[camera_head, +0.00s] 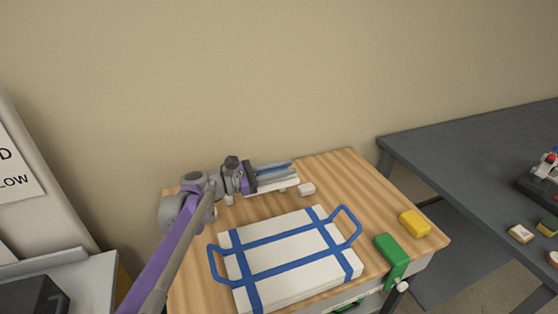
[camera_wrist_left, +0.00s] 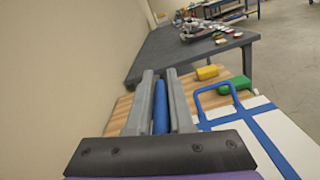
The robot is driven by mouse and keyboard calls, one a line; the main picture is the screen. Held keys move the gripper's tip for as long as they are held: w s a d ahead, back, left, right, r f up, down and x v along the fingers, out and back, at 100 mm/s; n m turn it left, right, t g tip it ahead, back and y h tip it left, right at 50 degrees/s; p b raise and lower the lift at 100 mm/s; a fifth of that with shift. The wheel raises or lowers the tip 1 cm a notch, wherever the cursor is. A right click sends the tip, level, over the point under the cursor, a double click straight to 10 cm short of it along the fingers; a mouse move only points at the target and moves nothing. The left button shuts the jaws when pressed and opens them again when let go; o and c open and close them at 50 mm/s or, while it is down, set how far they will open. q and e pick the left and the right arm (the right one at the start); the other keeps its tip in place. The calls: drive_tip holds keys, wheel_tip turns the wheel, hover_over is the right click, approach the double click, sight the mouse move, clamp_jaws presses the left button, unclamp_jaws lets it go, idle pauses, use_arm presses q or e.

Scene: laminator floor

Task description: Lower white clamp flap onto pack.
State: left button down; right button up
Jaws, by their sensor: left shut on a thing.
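The pack (camera_head: 283,276) is a flat white slab with crossed blue straps and two raised blue handles. It lies on the wooden table, and part of it shows at the right of the left wrist view (camera_wrist_left: 284,138). The white clamp flap (camera_head: 279,186) is behind the pack, near the wall, mostly hidden by my left gripper (camera_head: 276,170). My left gripper is shut on a blue bar (camera_wrist_left: 160,106), which lies lengthwise between its grey fingers. I cannot tell exactly how the bar joins the flap. My right gripper is out of view.
A small white block (camera_head: 306,189) is right of the flap. A green lever-like piece (camera_head: 392,258) and a yellow block (camera_head: 414,222) are at the wooden table's right side. A dark grey table (camera_head: 470,150) with small items stands to the right. The wall is close behind.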

use_arm(q)
drive_tip(key=shift+s+d+f, duration=0.1)
drive_tip(key=shift+s+f, duration=0.2)
drive_tip(key=c, duration=0.8)
unclamp_jaws()
drive_tip(key=shift+c, duration=0.2)
drive_tip(key=v, duration=1)
drive_tip(key=shift+a, duration=0.4)
drive_tip(key=shift+s, duration=0.1)
